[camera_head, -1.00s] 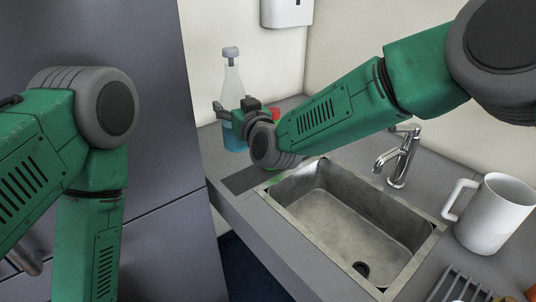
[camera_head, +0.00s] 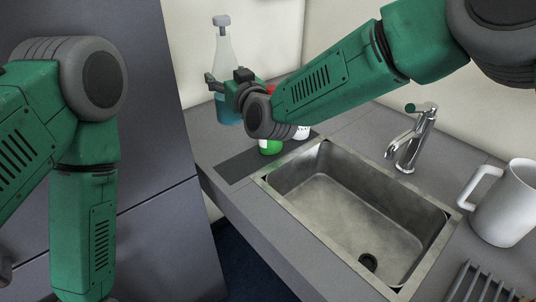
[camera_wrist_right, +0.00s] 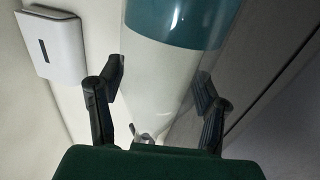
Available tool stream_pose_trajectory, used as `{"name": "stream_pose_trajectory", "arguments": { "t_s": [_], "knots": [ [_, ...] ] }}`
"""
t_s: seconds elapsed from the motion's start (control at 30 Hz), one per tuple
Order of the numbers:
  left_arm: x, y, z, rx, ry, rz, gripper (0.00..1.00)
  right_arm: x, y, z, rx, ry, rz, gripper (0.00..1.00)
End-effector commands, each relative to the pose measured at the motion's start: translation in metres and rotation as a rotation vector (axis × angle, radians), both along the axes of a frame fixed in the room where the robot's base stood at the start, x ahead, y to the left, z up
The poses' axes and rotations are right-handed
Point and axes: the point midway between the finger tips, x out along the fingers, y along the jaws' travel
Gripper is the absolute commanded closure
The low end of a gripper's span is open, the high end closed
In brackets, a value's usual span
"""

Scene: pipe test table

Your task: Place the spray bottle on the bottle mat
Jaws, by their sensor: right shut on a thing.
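The spray bottle (camera_head: 223,55) is clear with blue liquid low in it and a grey spray head. It is upright at the back left of the counter. My right gripper (camera_head: 222,84) is shut on its middle. In the right wrist view the bottle (camera_wrist_right: 165,75) is between the two fingers of the right gripper (camera_wrist_right: 162,90). I cannot tell whether its base touches the counter. The bottle mat (camera_head: 240,168) is a dark flat strip left of the sink, to the front of the bottle.
A green container (camera_head: 269,147) and a white one (camera_head: 302,132) stand by the mat, partly hidden by my right arm. The sink (camera_head: 350,210), faucet (camera_head: 415,140) and white mug (camera_head: 503,203) are to the right. A wall dispenser (camera_wrist_right: 52,45) shows in the wrist view.

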Motion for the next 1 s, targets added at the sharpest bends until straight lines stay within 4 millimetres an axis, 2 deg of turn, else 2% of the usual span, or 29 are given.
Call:
{"name": "stream_pose_trajectory", "arguments": {
  "t_s": [0.03,0.4,0.57,0.8,1.0],
  "knots": [
    [0.0,0.0,-0.013,0.0,0.0,0.0,0.54,0.002,-0.002,-0.012,0.002,-0.001,-0.003,0.92],
    [0.001,-0.001,-0.064,0.0,-0.001,-0.001,0.54,0.001,0.004,-0.063,-0.003,-0.002,-0.002,0.92],
    [0.001,-0.001,-0.068,0.0,-0.001,0.0,0.54,0.002,0.004,-0.078,-0.003,0.001,-0.002,0.92],
    [0.001,-0.001,-0.067,0.0,-0.001,0.0,0.54,0.003,0.0,-0.118,0.0,0.0,-0.004,0.92],
    [0.001,-0.001,-0.067,0.0,-0.002,0.0,0.54,0.003,-0.001,-0.132,0.001,-0.002,-0.004,0.92]
  ]
}}
